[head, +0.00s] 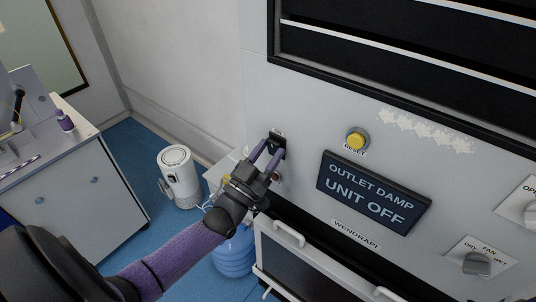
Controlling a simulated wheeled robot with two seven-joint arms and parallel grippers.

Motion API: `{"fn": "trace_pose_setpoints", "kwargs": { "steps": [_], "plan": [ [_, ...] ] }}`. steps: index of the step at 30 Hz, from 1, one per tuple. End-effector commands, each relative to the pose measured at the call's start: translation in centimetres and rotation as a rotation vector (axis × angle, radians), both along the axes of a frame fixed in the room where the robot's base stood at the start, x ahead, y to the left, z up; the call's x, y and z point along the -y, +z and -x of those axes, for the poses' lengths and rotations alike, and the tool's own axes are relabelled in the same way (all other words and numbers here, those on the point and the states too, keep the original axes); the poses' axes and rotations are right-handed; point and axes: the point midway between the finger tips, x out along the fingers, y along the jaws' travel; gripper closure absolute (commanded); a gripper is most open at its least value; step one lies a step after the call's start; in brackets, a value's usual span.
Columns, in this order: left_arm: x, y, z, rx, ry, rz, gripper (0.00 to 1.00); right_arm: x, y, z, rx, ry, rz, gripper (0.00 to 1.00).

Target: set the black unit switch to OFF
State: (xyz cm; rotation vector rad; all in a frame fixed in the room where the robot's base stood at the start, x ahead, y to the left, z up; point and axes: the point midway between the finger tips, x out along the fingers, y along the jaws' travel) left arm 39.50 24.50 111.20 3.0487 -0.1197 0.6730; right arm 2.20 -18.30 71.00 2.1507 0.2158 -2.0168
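The black unit switch (277,138) is on the pale front panel of the machine, left of the yellow reset button. It is small and partly hidden by my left gripper (271,152), so I cannot read its position. The gripper's two purple fingers point at the switch with a visible gap between them. The fingertips are at the switch, but I cannot tell whether they touch it. The dark display (373,193) on the panel reads "OUTLET DAMP" and "UNIT OFF". My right gripper is not in view.
The yellow reset button (357,139) sits above the display. A fan knob (477,264) is at the lower right. A handle (288,234) sticks out below the panel. A white cylindrical appliance (179,176) and a blue water bottle (233,256) stand left of the machine.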

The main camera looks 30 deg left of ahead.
Motion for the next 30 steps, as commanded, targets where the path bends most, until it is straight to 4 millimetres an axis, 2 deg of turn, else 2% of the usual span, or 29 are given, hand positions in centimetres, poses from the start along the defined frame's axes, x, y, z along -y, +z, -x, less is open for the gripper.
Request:
{"fn": "trace_pose_setpoints", "kwargs": {
  "steps": [1,4,5,14,17,24,30],
  "plan": [
    [0.0,0.0,0.0,0.0,0.0,0.0,0.43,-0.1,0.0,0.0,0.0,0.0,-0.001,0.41],
    [0.0,0.0,0.0,-0.001,0.0,0.0,0.21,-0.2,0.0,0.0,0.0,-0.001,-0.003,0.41],
    [0.0,0.0,0.0,-0.001,0.0,0.0,0.18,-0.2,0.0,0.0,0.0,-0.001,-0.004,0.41],
    [0.0,-0.2,0.3,-0.002,0.0,0.0,0.18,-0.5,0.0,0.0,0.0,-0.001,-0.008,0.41],
    [-0.1,-0.9,1.5,-0.004,0.001,0.0,0.18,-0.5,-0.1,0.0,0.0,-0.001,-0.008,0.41],
    [-0.5,-3.4,6.9,-0.005,0.0,0.001,0.18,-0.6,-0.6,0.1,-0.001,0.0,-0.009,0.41],
    [-0.7,-4.2,8.9,-0.001,0.0,0.0,0.18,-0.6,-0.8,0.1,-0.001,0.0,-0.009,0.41]
  ]
}}
